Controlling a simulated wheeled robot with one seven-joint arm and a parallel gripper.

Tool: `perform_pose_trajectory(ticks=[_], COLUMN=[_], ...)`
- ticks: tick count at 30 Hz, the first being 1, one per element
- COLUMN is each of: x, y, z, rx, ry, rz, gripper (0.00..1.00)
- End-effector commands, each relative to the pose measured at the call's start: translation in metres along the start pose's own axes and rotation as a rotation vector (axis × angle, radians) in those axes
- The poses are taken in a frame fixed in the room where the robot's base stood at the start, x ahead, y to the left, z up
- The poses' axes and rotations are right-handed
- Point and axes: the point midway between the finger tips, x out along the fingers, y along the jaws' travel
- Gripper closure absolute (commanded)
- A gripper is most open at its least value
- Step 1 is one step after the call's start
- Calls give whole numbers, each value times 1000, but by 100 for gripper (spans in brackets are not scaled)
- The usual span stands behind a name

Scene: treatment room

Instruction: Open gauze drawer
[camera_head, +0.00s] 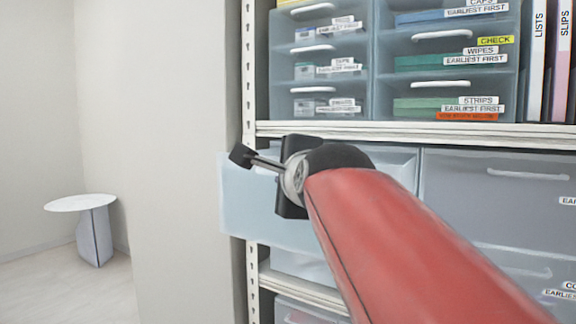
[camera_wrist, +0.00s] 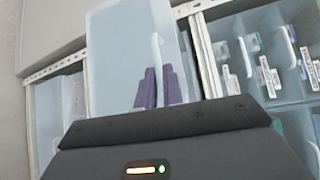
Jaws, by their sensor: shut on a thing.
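A pale blue translucent drawer (camera_head: 245,205) is partly pulled out of the lower shelf unit in the head view. Its front stands forward of its row and overlaps the shelf's left post. Its label is not visible, so I cannot tell its contents. In the wrist view the same drawer front (camera_wrist: 115,60) has a white upright-looking handle (camera_wrist: 156,50). My gripper (camera_wrist: 159,72) has its two purple fingers closed around the lower part of this handle. In the head view, my arm hides the fingertips and handle.
A grey closed drawer (camera_head: 490,190) sits to the right. Small labelled drawers (camera_head: 450,60) stand on the white shelf (camera_head: 420,132) above, with upright binders (camera_head: 540,60) beside them. A wall borders the unit on the left. A small white round table (camera_head: 80,203) stands far left on open floor.

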Motion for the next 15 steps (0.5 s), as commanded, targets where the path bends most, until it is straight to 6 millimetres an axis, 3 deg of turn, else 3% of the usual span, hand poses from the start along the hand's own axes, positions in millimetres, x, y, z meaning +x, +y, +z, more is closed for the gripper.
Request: perform_pose_trajectory(ticks=[6,15], x=[-12,-14], y=[4,5], z=[11,14], rx=[0,1], ry=[1,0], rz=[3,3], gripper=[100,100])
